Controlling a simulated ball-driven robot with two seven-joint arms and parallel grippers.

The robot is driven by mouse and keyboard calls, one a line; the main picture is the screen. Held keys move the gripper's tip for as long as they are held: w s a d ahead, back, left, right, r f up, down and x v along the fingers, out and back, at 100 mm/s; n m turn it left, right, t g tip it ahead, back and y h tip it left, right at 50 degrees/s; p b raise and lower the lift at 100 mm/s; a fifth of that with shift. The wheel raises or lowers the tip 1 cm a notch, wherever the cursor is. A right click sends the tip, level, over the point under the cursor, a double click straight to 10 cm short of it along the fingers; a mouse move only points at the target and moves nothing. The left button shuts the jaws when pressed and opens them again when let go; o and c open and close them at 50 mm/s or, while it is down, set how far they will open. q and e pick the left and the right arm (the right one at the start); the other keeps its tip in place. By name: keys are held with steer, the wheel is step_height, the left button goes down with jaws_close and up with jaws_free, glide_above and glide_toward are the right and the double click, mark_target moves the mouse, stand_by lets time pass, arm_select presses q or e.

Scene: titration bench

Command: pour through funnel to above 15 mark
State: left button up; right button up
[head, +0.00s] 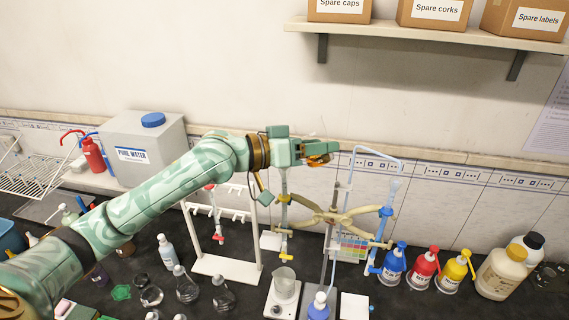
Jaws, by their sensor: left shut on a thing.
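My left gripper (322,150) is high above the bench, in front of the wall and just above the left burette of the clamp stand. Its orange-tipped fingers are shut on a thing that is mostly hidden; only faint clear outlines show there. The left burette (284,190) hangs upright in the tan double clamp (335,213), with a yellow stopcock below. Its top is close under the gripper, and I cannot make out a funnel or the marks. A second burette (384,225) with blue fittings stands on the clamp's right. My right gripper is out of view.
A beaker (284,281) stands on a white stirrer below the left burette. A white rack (226,265) stands left of it. Several flasks (186,287) are at the front. Blue, red (422,270) and yellow bottles stand right. A shelf (430,34) with boxes is above.

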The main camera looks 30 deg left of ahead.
mark_target(310, 131)
arm_select(q)
steer(key=shift+w+a+r+n+h+b, duration=0.2)
steer(key=shift+a+r+n+h+b, duration=0.2)
steer(key=shift+a+n+b, duration=0.45)
steer(key=shift+r+n+t+h+b, duration=0.3)
steer(key=shift+r+n+t+b, duration=0.35)
steer(key=shift+n, duration=0.2)
steer(key=shift+d+f+n+t+b, duration=0.1)
steer(key=shift+f+n+t+b, duration=0.2)
steer(key=shift+n+b, duration=0.4)
steer(key=shift+r+n+t+h+p, duration=0.35)
steer(key=shift+r+n+p, duration=0.25)
steer(key=shift+n, duration=0.4)
steer(key=shift+f, duration=0.2)
steer(key=shift+n, duration=0.4)
steer(key=shift+f+n+t+b, duration=0.2)
steer(key=shift+n+t+b, duration=0.15)
steer(key=shift+n+t, duration=0.25)
steer(key=shift+a+r+n+p, duration=0.2)
steer(key=shift+r+n+p, duration=0.1)
steer(key=shift+n, duration=0.1)
